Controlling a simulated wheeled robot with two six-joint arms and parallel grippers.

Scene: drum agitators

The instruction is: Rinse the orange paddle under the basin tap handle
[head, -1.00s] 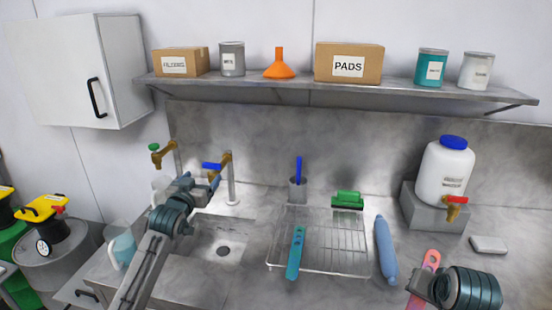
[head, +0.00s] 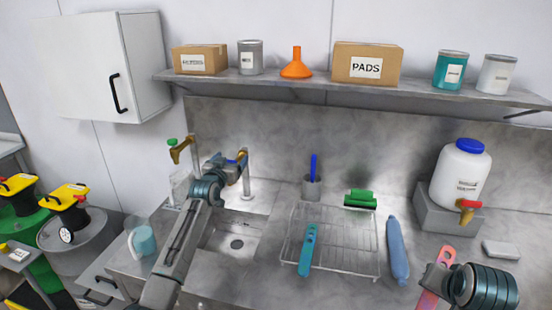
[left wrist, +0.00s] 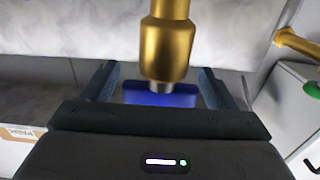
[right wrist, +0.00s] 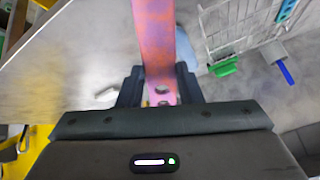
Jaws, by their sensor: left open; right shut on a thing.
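The basin tap (head: 246,175) is brass with a grey post and stands behind the sink. Its blue handle (left wrist: 160,97) lies between the fingers of my left gripper (left wrist: 157,82), which is open around it. The brass body of the tap (left wrist: 168,45) hides part of the handle in the left wrist view. In the head view my left gripper (head: 232,163) covers most of the handle. The orange paddle (right wrist: 155,40) has pink and purple smears. My right gripper (right wrist: 160,88) is shut on its end with holes, over the counter's right side.
The sink basin (head: 232,236) lies below the tap. A second brass tap with a green handle (head: 172,142) stands to its left.

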